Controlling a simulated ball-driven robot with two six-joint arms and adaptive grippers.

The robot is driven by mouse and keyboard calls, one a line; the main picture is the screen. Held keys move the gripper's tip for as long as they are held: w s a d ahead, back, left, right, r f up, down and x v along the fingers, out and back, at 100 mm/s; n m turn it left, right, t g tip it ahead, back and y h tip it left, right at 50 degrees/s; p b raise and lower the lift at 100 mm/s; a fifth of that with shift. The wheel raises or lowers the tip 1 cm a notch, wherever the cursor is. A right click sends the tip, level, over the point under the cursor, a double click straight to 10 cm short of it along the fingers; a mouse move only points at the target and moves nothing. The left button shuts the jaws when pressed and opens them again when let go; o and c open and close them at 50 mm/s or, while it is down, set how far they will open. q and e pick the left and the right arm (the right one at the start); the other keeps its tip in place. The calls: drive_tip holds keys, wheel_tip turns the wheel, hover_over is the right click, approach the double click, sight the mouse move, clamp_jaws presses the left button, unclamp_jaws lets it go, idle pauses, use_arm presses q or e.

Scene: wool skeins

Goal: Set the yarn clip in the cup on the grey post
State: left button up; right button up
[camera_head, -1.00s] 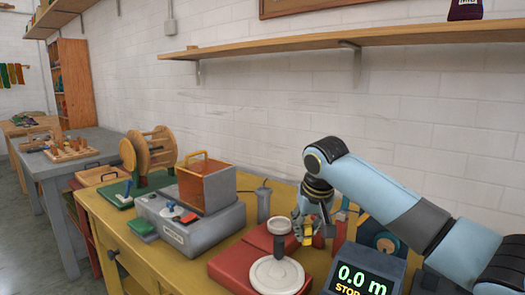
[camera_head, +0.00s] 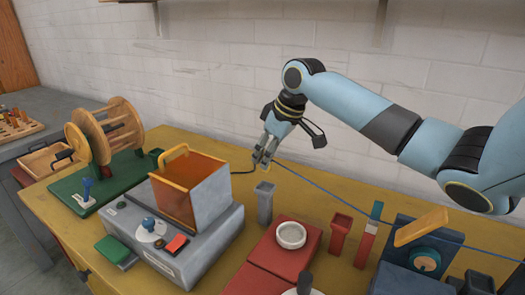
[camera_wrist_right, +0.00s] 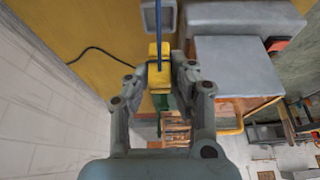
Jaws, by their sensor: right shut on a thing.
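My right gripper (camera_head: 263,160) is shut on the yellow yarn clip, which shows between its fingers in the right wrist view (camera_wrist_right: 158,72). A blue yarn (camera_head: 350,198) runs from the clip to the right. The grey post (camera_head: 264,203) with an open cup top stands on the table just below the gripper in the head view. The clip is apart from it. The grey cup also shows at the top of the right wrist view (camera_wrist_right: 158,14), beyond the clip. My left gripper is not in view.
A grey machine (camera_head: 180,245) with an orange-sided box (camera_head: 190,190) stands left of the post. A red post (camera_head: 340,235), a red base with a white dish (camera_head: 290,236) and a blue wheel device (camera_head: 425,258) are to the right. A black cable lies behind.

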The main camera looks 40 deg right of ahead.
sight(267, 171)
wheel_tip(267, 171, down, 3)
drive_tip(key=b, duration=0.2)
drive_tip(key=shift+w+r+b, duration=0.1)
drive_tip(key=shift+r+b, duration=0.1)
drive_tip(key=shift+b, duration=0.1)
wheel_tip(267, 171, down, 2)
drive_tip(key=shift+b, duration=0.7)
drive_tip(key=shift+f, duration=0.5)
drive_tip(key=o, duration=0.9)
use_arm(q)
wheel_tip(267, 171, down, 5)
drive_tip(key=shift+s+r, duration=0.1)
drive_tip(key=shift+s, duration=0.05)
use_arm(e)
drive_tip(key=shift+o, duration=0.2)
